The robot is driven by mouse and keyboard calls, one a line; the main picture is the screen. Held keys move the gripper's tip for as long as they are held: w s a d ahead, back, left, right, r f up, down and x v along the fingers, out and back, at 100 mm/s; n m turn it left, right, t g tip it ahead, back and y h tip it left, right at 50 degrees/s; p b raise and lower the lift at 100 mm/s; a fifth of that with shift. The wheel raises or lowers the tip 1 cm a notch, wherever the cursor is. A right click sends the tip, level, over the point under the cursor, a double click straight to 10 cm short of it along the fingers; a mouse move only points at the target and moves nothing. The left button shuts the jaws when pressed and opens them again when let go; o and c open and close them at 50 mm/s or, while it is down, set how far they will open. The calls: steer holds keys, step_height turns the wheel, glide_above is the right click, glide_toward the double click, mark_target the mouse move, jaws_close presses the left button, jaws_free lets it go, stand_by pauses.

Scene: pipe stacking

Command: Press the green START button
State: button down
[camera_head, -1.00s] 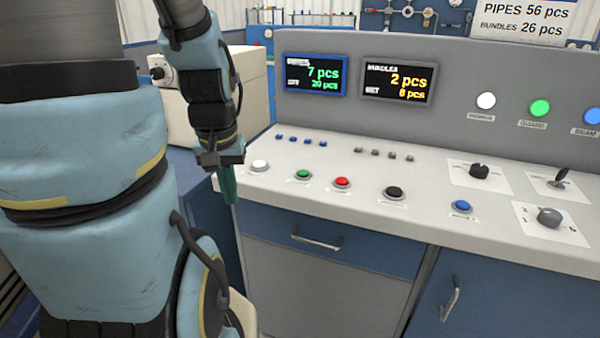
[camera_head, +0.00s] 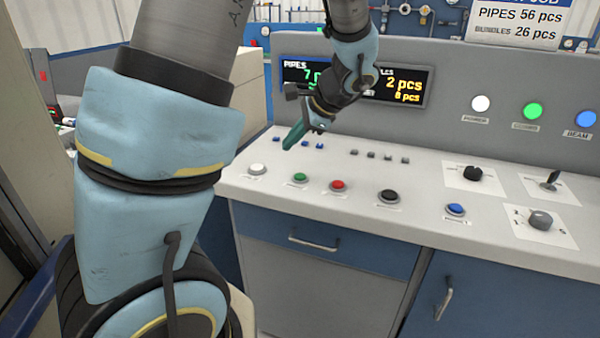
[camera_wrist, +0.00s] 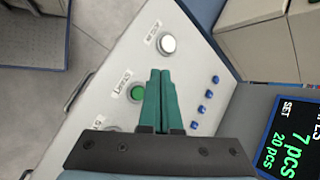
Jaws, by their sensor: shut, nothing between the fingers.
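The green button (camera_head: 300,177) sits in the front row of the console top, between the white button (camera_head: 257,169) and the red button (camera_head: 338,185). In the wrist view the green button (camera_wrist: 137,92) shows just left of my fingers, and its label lies beside it. My gripper (camera_head: 289,144) is shut and empty, its green fingers pressed together and pointing down and left. It hangs above the console behind the green button, apart from it. The fingers also show in the wrist view (camera_wrist: 160,75), with the white button (camera_wrist: 167,43) beyond their tips.
A black button (camera_head: 388,196) and a blue button (camera_head: 455,209) continue the row to the right. Small blue switches (camera_wrist: 208,95) lie right of the fingers in the wrist view. The pipes display (camera_head: 300,75) stands behind my arm, partly hidden. Knobs (camera_head: 473,174) sit at the right.

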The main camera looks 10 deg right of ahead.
mark_target(304, 176)
steer(key=shift+m+t, duration=0.8)
steer(key=shift+m, duration=0.1)
steer(key=d, duration=0.1)
steer(key=w+d+r, duration=0.1)
steer(key=d+r, duration=0.1)
steer(key=shift+w+d, duration=0.2)
steer(key=shift+d, duration=0.05)
steer(key=shift+f, duration=0.2)
step_height(304, 176, down, 8)
steer(key=b, duration=0.7)
steer(key=shift+f, duration=0.25)
steer(key=shift+f, duration=0.15)
stand_by(0.5)
steer(key=shift+f, duration=0.25)
steer(key=shift+f+b, duration=0.4)
steer(key=shift+b, duration=0.1)
stand_by(0.5)
steer(key=shift+r+p, duration=0.7)
steer(key=shift+r, duration=0.1)
